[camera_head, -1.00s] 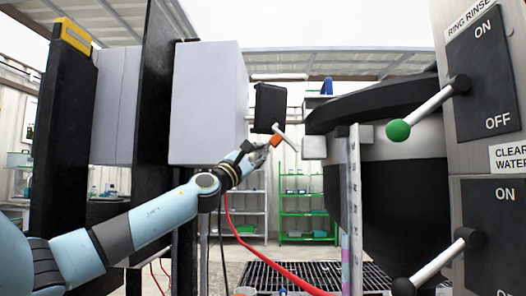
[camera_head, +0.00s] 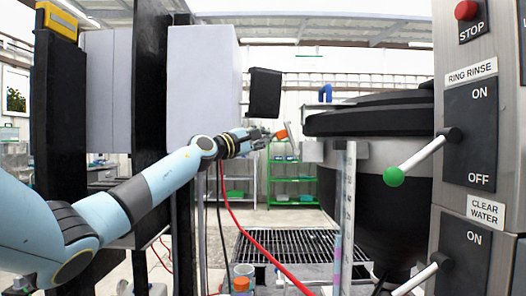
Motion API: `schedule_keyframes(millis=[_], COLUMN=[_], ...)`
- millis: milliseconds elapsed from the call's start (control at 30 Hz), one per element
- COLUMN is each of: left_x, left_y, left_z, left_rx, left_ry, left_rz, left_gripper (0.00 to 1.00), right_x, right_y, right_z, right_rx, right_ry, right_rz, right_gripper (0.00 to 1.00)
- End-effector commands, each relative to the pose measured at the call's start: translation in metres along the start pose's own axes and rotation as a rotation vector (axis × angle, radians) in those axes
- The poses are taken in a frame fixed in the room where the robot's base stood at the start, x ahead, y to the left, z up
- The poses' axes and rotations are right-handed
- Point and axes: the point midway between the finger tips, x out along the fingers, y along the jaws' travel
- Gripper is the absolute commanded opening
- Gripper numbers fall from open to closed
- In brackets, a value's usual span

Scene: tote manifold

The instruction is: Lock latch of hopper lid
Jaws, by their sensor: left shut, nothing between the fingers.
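The hopper (camera_head: 340,192) stands right of centre, a dark vessel with a light upper band and a black lid (camera_head: 385,122) lying over its top. The latch's catch is too small to make out. My right gripper is out of view.
A control panel (camera_head: 450,210) at the right carries a green-knobbed lever (camera_head: 393,176), another lever below and a red stop button (camera_head: 466,10). A black box (camera_head: 264,93) hangs above my gripper. A red hose (camera_head: 256,247) crosses the floor grating (camera_head: 290,242).

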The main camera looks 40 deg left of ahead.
Motion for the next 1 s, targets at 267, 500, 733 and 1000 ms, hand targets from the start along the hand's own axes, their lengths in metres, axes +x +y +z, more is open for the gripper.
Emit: schedule_keyframes(millis=[267,500,733,1000], left_x=[0.012,0.017,0.019,0.02], left_y=[0.02,0.019,0.021,0.022], left_z=[0.013,0.017,0.019,0.02], left_rx=[0.133,0.15,0.149,0.148], left_ry=[-0.001,0.0,0.0,0.0], left_rz=[-0.134,-0.152,-0.151,-0.15], left_gripper=[0.0,0.0,0.0,0.0], right_x=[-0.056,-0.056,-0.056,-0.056], right_y=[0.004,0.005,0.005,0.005], right_z=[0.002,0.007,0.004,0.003], right_rx=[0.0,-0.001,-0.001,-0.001], right_ry=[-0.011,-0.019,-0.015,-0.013], right_rz=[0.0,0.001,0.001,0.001], right_gripper=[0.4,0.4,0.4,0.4])
